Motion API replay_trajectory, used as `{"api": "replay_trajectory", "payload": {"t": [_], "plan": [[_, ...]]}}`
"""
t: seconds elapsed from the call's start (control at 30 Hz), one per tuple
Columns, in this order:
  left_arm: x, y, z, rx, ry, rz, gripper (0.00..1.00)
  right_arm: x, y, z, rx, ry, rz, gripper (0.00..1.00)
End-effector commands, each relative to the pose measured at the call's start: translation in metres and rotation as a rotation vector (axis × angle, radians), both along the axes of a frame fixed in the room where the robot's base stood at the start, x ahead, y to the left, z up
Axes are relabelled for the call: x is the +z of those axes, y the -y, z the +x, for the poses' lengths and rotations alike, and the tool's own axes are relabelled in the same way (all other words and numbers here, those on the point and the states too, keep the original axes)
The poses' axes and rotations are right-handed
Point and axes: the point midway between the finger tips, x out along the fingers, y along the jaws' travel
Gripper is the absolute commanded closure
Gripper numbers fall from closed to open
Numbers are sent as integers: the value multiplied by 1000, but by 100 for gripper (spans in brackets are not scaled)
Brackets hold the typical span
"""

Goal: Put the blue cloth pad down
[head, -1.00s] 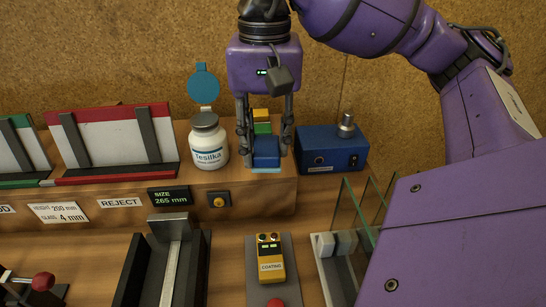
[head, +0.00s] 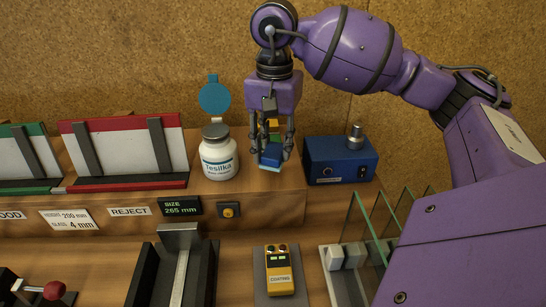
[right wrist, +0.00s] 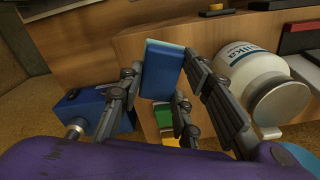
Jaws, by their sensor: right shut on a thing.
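The blue cloth pad (head: 271,156), with a lighter blue underside, is between the fingers of my right gripper (head: 271,160). The gripper points down over the wooden ledge, between the white jar and the blue box, and is shut on the pad. In the right wrist view the pad (right wrist: 162,68) shows between the fingers, slightly tilted. Whether its underside touches the ledge cannot be told. A yellow pad (head: 271,124) and a green pad lie behind it; the green pad (right wrist: 191,132) shows better in the right wrist view. My left gripper is not in view.
A blue box (head: 341,158) with a knob stands to the right. Upright glass panes (head: 365,232) stand at front right. A yellow coating device (head: 279,270) lies below on the bench.

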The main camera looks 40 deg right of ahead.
Motion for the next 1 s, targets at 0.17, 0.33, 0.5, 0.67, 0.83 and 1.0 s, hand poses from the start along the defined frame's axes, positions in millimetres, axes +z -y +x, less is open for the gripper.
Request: {"api": "replay_trajectory", "payload": {"t": [0.17, 0.33, 0.5, 0.67, 0.83, 1.0], "plan": [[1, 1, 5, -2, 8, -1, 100, -9, 2, 7, 0, 0, 1, 89], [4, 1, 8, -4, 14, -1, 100, -28, 5, 13, 2, -3, 1, 89], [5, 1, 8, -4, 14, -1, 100, -47, 5, 13, 1, 1, 1, 89], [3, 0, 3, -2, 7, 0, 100, -47, 5, 13, 1, 2, 1, 89], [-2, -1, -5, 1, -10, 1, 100, -51, 5, 13, 1, 0, 0, 89], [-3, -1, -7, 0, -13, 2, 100, -51, 5, 13, 1, 1, 1, 52]]}}
